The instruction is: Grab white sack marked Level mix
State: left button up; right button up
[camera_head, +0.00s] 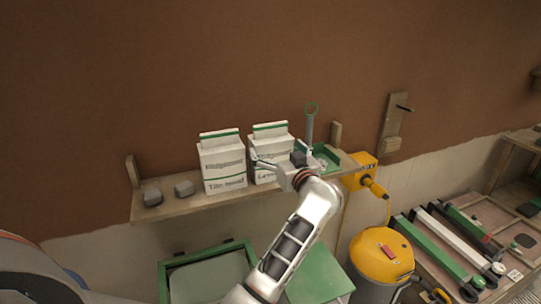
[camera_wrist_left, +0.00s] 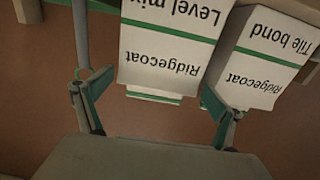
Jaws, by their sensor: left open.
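The white sack marked Level mix (camera_head: 268,142) stands upright on the wall shelf, with a green stripe near its top. In the left wrist view it appears upside down, reading "Ridgecoat" and "Level mix" (camera_wrist_left: 165,50). My left gripper (camera_head: 281,158) is open in front of this sack and hides part of its lower front and right side. In the left wrist view its spread fingers (camera_wrist_left: 145,92) lie to either side of the sack's top end; I see no grip on it. My right gripper is not in view.
A similar white Tile bond sack (camera_head: 222,164) stands close on the left, also in the wrist view (camera_wrist_left: 262,55). A grey tool with a green ring (camera_head: 310,122) and a green tray (camera_head: 327,156) are close right. Two grey blocks sit on the shelf's (camera_head: 165,210) left end.

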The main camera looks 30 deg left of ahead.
aim_at(271, 137)
pick_arm(q)
jog(key=x, duration=0.5)
jog(key=shift+w+a+r, duration=0.15)
jog(key=shift+r, duration=0.1)
jog(key=c, duration=1.7)
jog(key=shift+r, duration=0.25)
